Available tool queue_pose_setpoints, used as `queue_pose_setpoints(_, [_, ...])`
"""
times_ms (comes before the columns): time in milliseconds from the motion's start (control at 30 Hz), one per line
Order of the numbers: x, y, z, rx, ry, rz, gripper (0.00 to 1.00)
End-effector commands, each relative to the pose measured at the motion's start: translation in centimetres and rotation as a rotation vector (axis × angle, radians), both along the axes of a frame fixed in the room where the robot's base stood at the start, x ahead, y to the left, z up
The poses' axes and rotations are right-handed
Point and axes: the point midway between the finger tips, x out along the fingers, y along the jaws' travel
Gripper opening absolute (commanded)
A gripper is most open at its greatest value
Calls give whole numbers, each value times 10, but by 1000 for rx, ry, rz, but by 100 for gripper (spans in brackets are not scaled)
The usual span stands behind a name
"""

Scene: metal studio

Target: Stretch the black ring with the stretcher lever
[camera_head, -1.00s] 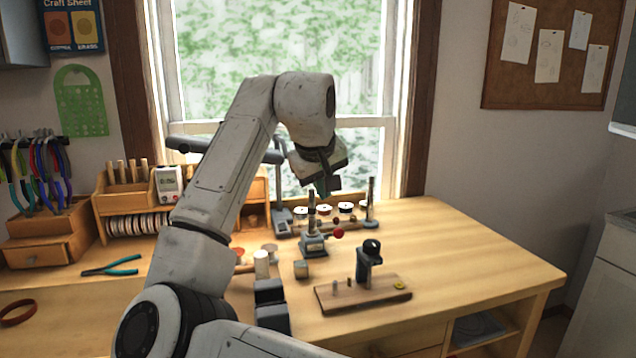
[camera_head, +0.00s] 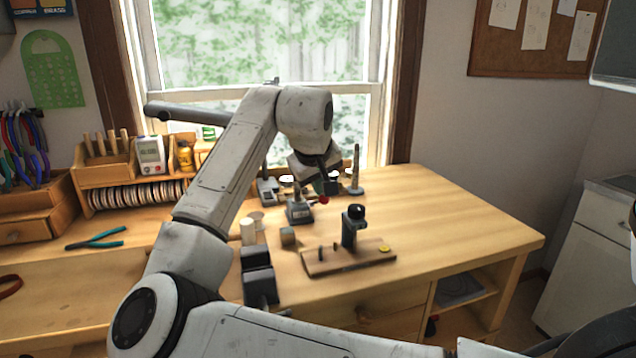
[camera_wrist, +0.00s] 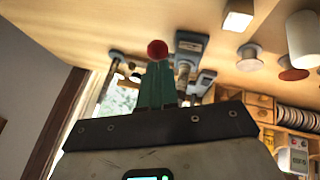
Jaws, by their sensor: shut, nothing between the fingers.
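The ring stretcher (camera_head: 299,213) is a small grey device with an upright post, standing on the bench behind the wooden board. Its lever ends in a red ball knob (camera_head: 324,200), which also shows in the wrist view (camera_wrist: 157,50) right at the fingertips. My gripper (camera_head: 326,189) has teal fingers that are shut and empty, close above the knob in the head view. In the wrist view my gripper (camera_wrist: 158,72) points at the knob; I cannot tell whether they touch. I cannot make out the black ring; my wrist and fingers hide part of the stretcher's post.
A wooden board (camera_head: 335,264) with a dark stand (camera_head: 349,228) lies in front. A tapered rod on a base (camera_head: 355,182) stands behind right. The bench's right side is clear.

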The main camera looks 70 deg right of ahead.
Motion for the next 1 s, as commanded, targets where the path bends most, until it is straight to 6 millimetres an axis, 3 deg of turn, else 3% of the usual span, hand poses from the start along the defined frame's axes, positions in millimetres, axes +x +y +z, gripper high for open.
queue_pose_setpoints(500, [-14, 15, -43, -209, -173, -2, 0])
queue_pose_setpoints(1000, [-14, 17, -43, -245, -210, 1, 0])
